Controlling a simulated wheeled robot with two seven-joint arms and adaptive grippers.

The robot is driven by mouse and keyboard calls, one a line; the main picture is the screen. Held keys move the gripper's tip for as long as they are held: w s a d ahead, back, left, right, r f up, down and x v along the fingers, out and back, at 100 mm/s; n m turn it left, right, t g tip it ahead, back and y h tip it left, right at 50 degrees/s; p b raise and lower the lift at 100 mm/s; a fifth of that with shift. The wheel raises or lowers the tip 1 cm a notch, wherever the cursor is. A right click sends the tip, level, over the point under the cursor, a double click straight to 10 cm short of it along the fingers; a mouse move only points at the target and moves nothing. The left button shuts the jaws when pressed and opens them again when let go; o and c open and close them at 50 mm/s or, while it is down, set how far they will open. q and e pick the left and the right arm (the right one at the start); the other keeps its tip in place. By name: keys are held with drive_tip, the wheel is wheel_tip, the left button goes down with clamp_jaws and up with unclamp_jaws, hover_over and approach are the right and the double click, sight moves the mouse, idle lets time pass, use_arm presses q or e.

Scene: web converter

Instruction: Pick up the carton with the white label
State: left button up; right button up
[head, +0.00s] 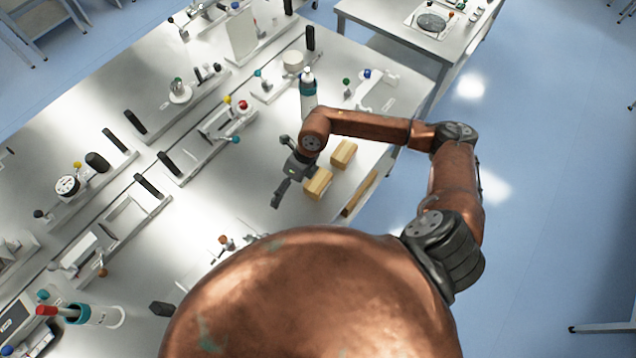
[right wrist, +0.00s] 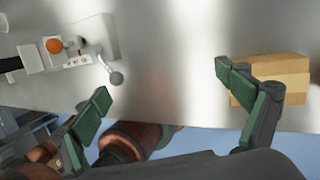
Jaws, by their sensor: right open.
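Two tan cartons lie near the right edge of the grey table in the head view: a nearer carton (head: 318,183) and a farther carton (head: 343,153). I cannot make out a white label on either. My right gripper (head: 283,170) is open above the table, just left of the cartons. In the right wrist view, the open right gripper (right wrist: 165,90) has green-padded fingers spread wide with nothing between them. One carton (right wrist: 290,75) shows there at the right, partly hidden behind the right finger. My left gripper is not in view.
Fixtures with knobs and dark handles cover the table to the left; one fixture with an orange knob (right wrist: 54,45) shows in the wrist view. Blue floor (head: 540,200) is open on the right.

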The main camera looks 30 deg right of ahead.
sight(318, 180)
drive_tip(key=d+h, duration=0.1)
drive_tip(key=d, duration=0.3)
drive_tip(key=w+d+h, duration=0.1)
drive_tip(key=d+h, duration=0.1)
drive_tip(key=d, duration=0.1)
drive_tip(key=w+d+f+h, duration=0.1)
drive_tip(key=d, duration=0.3)
drive_tip(key=shift+d, duration=0.3)
drive_tip(key=shift+d+f+h+p, duration=0.15)
drive_tip(key=shift+f+p, duration=0.1)
drive_tip(key=shift+f, duration=0.4)
drive_tip(key=shift+d+f+h+p, duration=0.1)
drive_tip(key=shift+f+h+p, duration=0.1)
drive_tip(key=shift+f, duration=0.4)
wheel_tip(318, 180, down, 4)
drive_tip(key=shift+s+d+f+p, duration=0.1)
drive_tip(key=shift+s+d+p, duration=0.05)
drive_tip(key=shift+p, duration=0.85)
drive_tip(key=shift+f, duration=0.55)
drive_tip(key=c, duration=1.3)
